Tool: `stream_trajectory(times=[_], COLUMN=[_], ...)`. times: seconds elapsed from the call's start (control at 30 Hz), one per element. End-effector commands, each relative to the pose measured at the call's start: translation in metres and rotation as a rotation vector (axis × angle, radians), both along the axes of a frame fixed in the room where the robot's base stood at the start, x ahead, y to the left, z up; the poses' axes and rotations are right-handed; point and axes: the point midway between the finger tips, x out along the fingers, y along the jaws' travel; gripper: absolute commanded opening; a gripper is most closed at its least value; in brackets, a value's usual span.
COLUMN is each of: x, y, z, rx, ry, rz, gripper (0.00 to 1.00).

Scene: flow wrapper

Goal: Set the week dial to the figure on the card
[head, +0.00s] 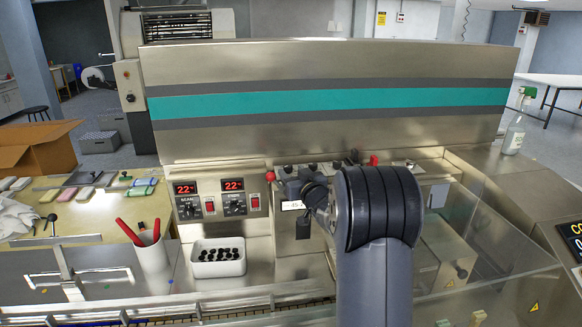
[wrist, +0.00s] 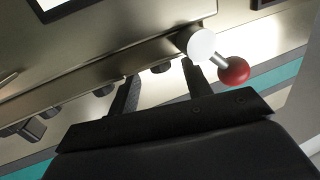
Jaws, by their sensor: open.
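A row of small dark knobs runs along the steel panel; in the head view one knob (head: 310,168) shows above my gripper (head: 303,190). I cannot tell which one is the week dial. In the wrist view my gripper (wrist: 160,88) is open, and a dark knob (wrist: 160,67) shows beyond and between its two fingers, apparently untouched. A small white card (head: 293,205) with dark figures, too small to read surely, shows just below the gripper. My arm hides part of the panel to the right.
A red ball lever (wrist: 233,71) with a pale round hub stands close beside the right finger. Two red displays (head: 186,188) with dials are to the left. A white bin (head: 218,268) of dark pieces and a cup (head: 152,258) with red-handled tools stand in front.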

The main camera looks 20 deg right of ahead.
Motion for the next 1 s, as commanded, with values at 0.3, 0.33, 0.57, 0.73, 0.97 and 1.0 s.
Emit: stream_trajectory(times=[0.3,0.33,0.57,0.73,0.97,1.0], x=[0.023,0.024,0.024,0.023,0.023,0.023], y=[0.001,0.001,0.001,0.001,0.001,0.001], z=[0.000,0.000,0.000,0.000,0.000,0.000], rx=[0.001,0.001,0.001,0.001,0.001,0.001], ry=[0.000,0.000,0.000,0.000,0.000,0.000], rz=[0.000,0.000,0.000,0.000,0.000,0.000], gripper=[0.47,0.47,0.46,0.32,0.13,0.10])
